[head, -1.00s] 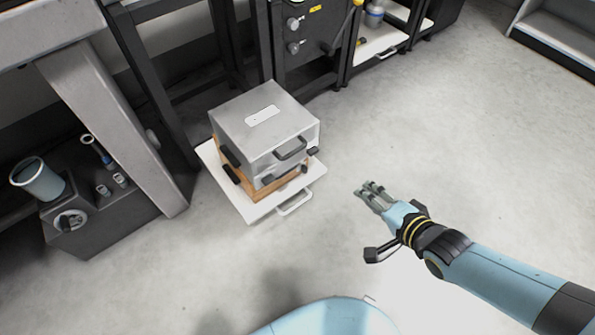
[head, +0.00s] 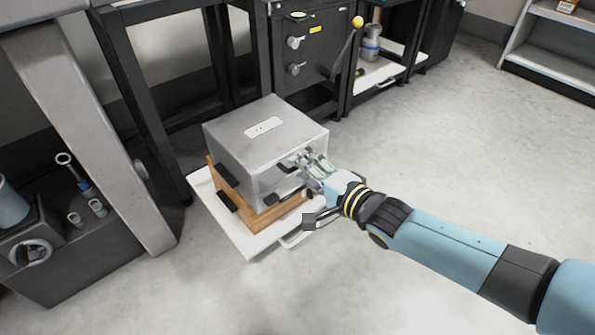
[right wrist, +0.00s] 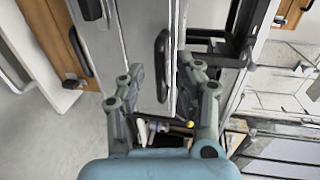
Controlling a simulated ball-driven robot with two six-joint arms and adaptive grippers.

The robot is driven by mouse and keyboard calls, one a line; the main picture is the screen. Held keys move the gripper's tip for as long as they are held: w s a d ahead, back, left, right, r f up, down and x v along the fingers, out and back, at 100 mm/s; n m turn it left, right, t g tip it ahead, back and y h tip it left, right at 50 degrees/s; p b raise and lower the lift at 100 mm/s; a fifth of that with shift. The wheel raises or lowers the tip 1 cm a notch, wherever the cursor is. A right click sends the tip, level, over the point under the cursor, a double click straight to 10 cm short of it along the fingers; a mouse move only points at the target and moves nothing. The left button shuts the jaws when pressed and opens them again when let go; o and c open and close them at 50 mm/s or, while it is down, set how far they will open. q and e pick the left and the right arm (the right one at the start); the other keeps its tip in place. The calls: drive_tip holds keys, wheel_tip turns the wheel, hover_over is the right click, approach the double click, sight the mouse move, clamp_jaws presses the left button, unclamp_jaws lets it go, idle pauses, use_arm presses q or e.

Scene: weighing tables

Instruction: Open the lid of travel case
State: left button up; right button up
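The travel case (head: 235,134) is a silver-grey metal box with a white label on top; its lid is down. It sits on an orange-brown wooden block (head: 262,215) on a white tray (head: 246,242). My right gripper (head: 304,160) is at the case's front face and partly hides its handle. In the right wrist view, the right gripper's fingers (right wrist: 168,80) are spread apart, with the dark case handle (right wrist: 161,66) standing between them. I cannot tell whether a finger touches it. My left gripper is not in view.
A dark bench frame (head: 150,100) and a cabinet with knobs (head: 312,50) stand behind the case. A grey post (head: 95,135) and a dark unit with tools (head: 55,245) are at left. The floor at right is clear.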

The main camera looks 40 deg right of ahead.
drive_tip(key=shift+b+x, duration=0.3)
drive_tip(key=shift+x, duration=0.9)
clamp_jaws()
drive_tip(key=shift+f, duration=0.1)
